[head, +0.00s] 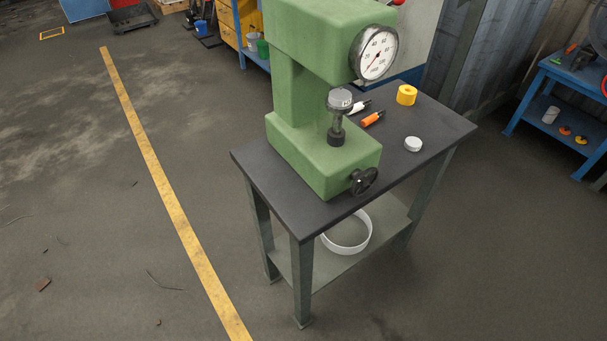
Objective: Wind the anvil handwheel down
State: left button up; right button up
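A green bench machine (297,158) with a round dial gauge (378,53) stands on a dark-topped table (285,205). A round metal anvil (340,98) sits on a dark post above the machine's base. A small black handwheel (364,181) is on the front face of the base, near the table's front edge. It is the only wheel I see on the base front, below the anvil post. Neither of my grippers shows in the head view.
On the tabletop lie an orange-and-black tool (373,119), a white-and-black tool (359,107), a yellow roll (406,95) and a white round piece (413,144). A white ring-shaped container (347,234) is on the lower shelf. Floor before the table is clear. A blue bench (558,110) stands right.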

aim_at(362, 180)
jog(key=i+l+u, duration=0.1)
jog(key=l+u, duration=0.2)
jog(key=u, duration=0.2)
jog(key=l+u, duration=0.3)
jog(key=u, duration=0.2)
jog(key=l+u, duration=0.3)
jog(key=u, duration=0.15)
jog(key=l+u, duration=0.35)
jog(key=u, duration=0.15)
jog(key=k+l+u, duration=0.15)
jog(key=u, duration=0.35)
jog(key=l, duration=0.1)
